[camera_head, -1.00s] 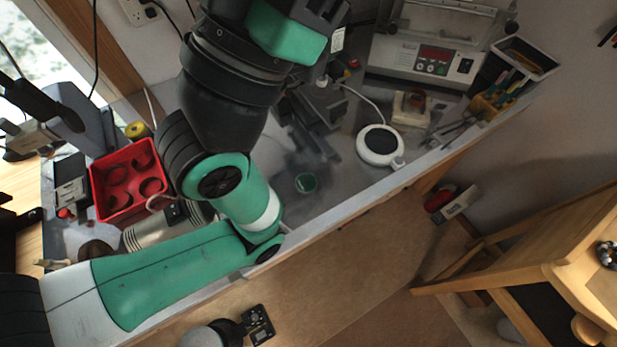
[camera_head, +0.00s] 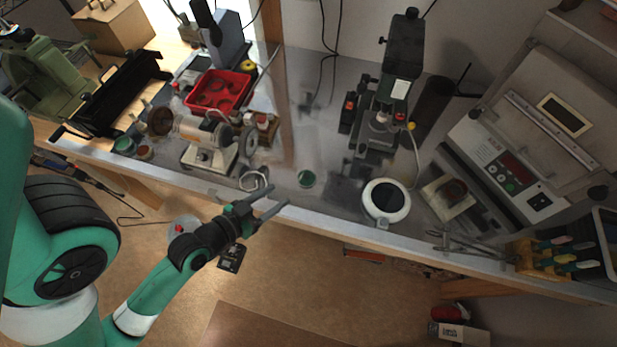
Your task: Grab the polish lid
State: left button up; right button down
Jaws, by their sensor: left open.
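A small round green piece that looks like the polish lid (camera_head: 306,178) lies on the grey bench top near its front edge, in the middle of the head view. My left gripper (camera_head: 277,197) is open and empty, with its two dark fingers pointing right toward the bench. Its fingertips are to the left of the lid and a little nearer to me, apart from it. A green-topped jar (camera_head: 124,145) stands farther left on the bench. My right gripper is not in view.
A white round device (camera_head: 386,201) stands right of the lid, with a dark microscope-like stand (camera_head: 392,95) behind. A small polishing machine (camera_head: 207,145) and red tray (camera_head: 217,91) are left. The bench's front edge (camera_head: 340,219) runs close by. Bench around the lid is clear.

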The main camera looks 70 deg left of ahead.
aim_at(305, 177)
pick_arm(q)
jog(key=x, duration=0.6)
jog(key=shift+w+a, duration=0.15)
jog(key=shift+w, duration=0.1)
jog(key=shift+b+x, duration=0.45)
jog(key=shift+x, duration=2.25)
jog(key=shift+s+a, duration=0.1)
jog(key=shift+a, duration=0.05)
jog(key=shift+c, duration=0.3)
grip_shut()
